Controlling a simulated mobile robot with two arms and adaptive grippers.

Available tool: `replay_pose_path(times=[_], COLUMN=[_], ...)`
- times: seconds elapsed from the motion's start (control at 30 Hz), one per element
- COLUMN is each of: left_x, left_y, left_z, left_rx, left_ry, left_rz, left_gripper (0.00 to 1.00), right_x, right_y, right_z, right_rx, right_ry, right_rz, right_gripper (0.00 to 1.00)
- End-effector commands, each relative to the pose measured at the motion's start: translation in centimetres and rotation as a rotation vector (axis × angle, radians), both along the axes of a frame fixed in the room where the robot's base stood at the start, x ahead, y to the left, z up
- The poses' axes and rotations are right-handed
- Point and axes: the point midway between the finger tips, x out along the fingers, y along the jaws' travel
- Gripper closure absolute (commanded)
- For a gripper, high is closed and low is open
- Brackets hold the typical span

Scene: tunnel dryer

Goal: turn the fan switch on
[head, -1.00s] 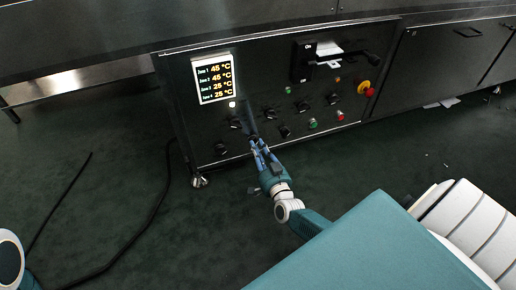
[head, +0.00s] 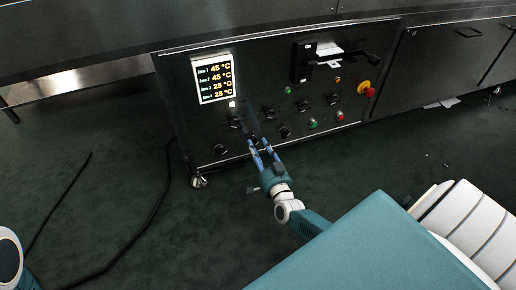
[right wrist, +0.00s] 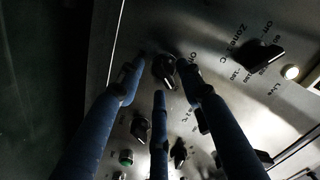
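The black control panel (head: 205,125) on the dryer's front carries several dark rotary knobs. I cannot read which label in the head view marks the fan switch. My right gripper (head: 259,142) is open in front of the panel's lower left part. In the right wrist view, its blue fingers reach toward the panel, and one dark knob (right wrist: 164,70) lies between the fingertips. Whether they touch it I cannot tell. That knob's label is partly hidden by a finger. A knob labelled Zone 1 (right wrist: 264,52) sits to its right. My left gripper is out of view.
A lit temperature display (head: 215,78) is at the panel's upper left. A red emergency button on yellow (head: 366,88), a green button (head: 312,123) and a black handle (head: 303,62) are further right. A black cable (head: 156,205) lies on the floor at left.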

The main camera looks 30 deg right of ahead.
Motion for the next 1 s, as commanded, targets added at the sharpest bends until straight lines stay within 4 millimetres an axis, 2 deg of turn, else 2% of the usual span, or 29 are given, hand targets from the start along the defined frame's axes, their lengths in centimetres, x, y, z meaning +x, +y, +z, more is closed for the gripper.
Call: replay_pose_path(times=[0.23,0.37,0.8,1.0], left_x=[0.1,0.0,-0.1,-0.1], left_y=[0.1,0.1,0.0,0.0], left_z=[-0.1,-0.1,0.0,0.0], left_rx=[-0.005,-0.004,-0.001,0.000], left_ry=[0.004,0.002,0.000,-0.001], left_rz=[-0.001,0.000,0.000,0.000], left_gripper=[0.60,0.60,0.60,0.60], right_x=[-0.1,-1.1,-9.6,-11.4], right_y=[0.0,0.3,2.3,2.7], right_z=[0.1,0.0,0.0,0.0], right_rx=[-0.001,0.000,0.000,0.000], right_ry=[-0.001,0.000,0.002,-0.001], right_rz=[0.000,0.000,-0.001,-0.001], right_gripper=[0.64,0.64,0.64,0.64])
